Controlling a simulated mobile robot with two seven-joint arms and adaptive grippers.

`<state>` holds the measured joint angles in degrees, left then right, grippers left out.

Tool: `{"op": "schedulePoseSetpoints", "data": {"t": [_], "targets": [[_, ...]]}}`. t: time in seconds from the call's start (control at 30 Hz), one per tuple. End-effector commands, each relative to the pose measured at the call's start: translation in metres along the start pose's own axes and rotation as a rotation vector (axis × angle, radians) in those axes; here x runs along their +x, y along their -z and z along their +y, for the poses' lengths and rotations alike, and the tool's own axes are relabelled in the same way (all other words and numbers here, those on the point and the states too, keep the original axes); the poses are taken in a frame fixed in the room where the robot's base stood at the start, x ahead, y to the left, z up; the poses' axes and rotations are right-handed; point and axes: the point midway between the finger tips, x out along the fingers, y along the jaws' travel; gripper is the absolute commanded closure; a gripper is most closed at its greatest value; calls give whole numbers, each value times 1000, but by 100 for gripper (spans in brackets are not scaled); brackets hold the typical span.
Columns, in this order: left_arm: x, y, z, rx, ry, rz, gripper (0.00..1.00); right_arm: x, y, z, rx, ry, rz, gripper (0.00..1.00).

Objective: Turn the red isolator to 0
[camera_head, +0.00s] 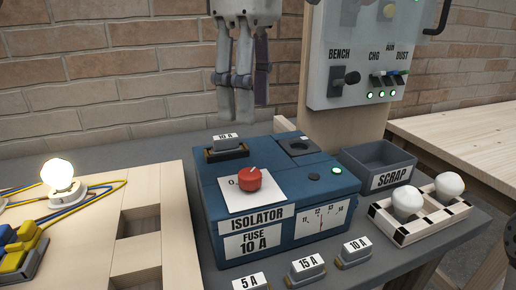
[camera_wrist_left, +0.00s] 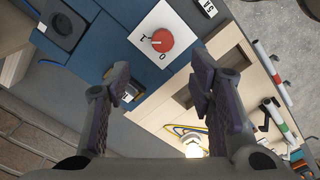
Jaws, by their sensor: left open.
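The red isolator knob (camera_head: 250,179) sits on a white plate (camera_head: 262,200) on top of the blue box (camera_head: 211,205) marked ISOLATOR. In the left wrist view the red knob (camera_wrist_left: 162,40) shows marks 1 and 0 beside it, and its white pointer line is toward the 1. In the head view a 0 is left of the knob. My left gripper (camera_head: 243,112) is open and empty, fingers down, above and behind the box, apart from the knob. Its fingers (camera_wrist_left: 160,82) show spread in the wrist view.
A 10 A fuse holder (camera_head: 226,148) stands on the box behind the knob. A green light (camera_head: 337,171) is lit there. A lit bulb (camera_head: 57,173) stands left. The SCRAP tray (camera_head: 390,181), two bulbs and a switch panel (camera_head: 350,35) are right. Loose fuses lie in front.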

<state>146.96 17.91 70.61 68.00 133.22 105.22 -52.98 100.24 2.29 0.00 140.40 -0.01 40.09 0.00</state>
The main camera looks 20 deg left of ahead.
Motion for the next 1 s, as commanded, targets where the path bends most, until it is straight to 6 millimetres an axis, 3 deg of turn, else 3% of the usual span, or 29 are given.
{"op": "schedulePoseSetpoints", "data": {"t": [0.2, 0.4, 0.77, 1.0], "targets": [[55, 1, -2, 0, 2, 2, 51, -5, 4, 0, 0, 1, 17, 60], [94, 0, -1, 0, 1, 1, 51, -7, 6, 0, 0, 1, 26, 60], [106, 0, 0, -1, 0, 0, 51, -7, 6, 0, 0, 1, 28, 60], [106, 0, 0, -1, 0, 0, 99, -7, 6, 0, 0, 1, 27, 60]]}}
